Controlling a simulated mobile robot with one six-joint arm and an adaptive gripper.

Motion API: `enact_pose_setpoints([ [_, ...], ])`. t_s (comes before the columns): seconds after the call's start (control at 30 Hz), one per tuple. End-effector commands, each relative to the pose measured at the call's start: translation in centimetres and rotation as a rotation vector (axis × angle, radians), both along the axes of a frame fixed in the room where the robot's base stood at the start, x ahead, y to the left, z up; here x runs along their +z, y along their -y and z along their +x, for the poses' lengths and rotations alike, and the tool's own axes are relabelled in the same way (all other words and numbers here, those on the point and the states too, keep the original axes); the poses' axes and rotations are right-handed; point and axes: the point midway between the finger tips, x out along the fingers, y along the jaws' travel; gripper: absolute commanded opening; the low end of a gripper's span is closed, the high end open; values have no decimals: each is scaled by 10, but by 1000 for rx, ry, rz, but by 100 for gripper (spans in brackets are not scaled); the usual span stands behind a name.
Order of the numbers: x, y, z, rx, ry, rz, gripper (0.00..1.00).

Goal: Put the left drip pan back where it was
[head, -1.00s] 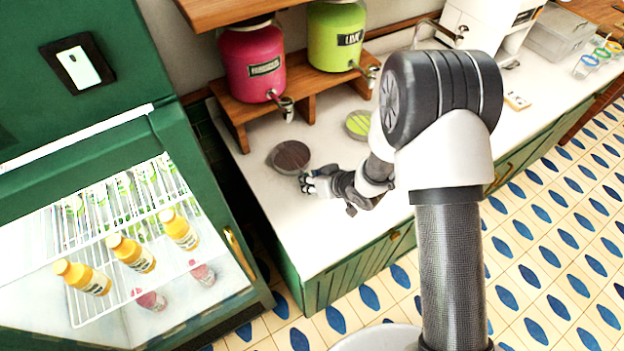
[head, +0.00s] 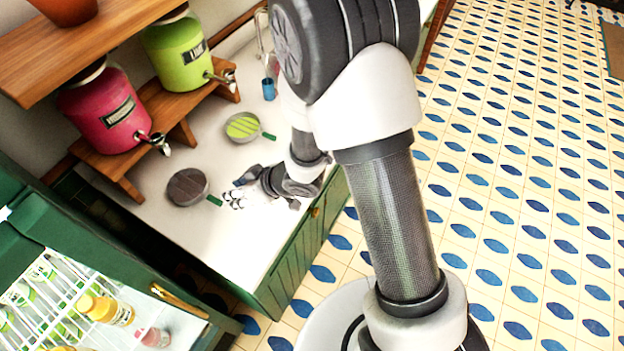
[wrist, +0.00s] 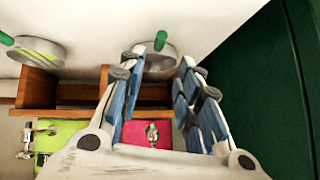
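The left drip pan (head: 187,187) is round and dark, with a short green handle (head: 215,200). It lies on the white counter in front of the pink dispenser. My gripper (head: 237,196) is just right of the handle, low over the counter, and looks apart from the pan. In the wrist view my gripper (wrist: 160,72) is open, its two blue-padded fingers spread, with the left drip pan (wrist: 155,64) and its green handle (wrist: 161,40) seen between and beyond the fingertips. I see nothing held. A second pan (head: 243,127) with a lime inside lies farther back.
The pink dispenser (head: 103,110) and lime dispenser (head: 180,55) stand on a wooden riser (head: 130,187) behind the pans. A blue cup (head: 268,89) stands farther along the counter. The open fridge (head: 60,290) is at lower left. Counter in front of the left pan is clear.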

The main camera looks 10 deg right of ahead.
Motion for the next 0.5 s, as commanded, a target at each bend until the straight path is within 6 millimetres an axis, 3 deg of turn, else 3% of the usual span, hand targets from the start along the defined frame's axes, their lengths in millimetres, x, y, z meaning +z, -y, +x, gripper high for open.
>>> enact_pose_setpoints([
  [0.13, 11, 10, 9, -27, 22, -28, 31],
  [0.23, 37, 36, 28, -102, 67, -100, 31],
  [0.37, 92, 96, 44, -266, 114, -235, 31],
  [0.5, 150, 162, 31, -458, 107, -349, 31],
])
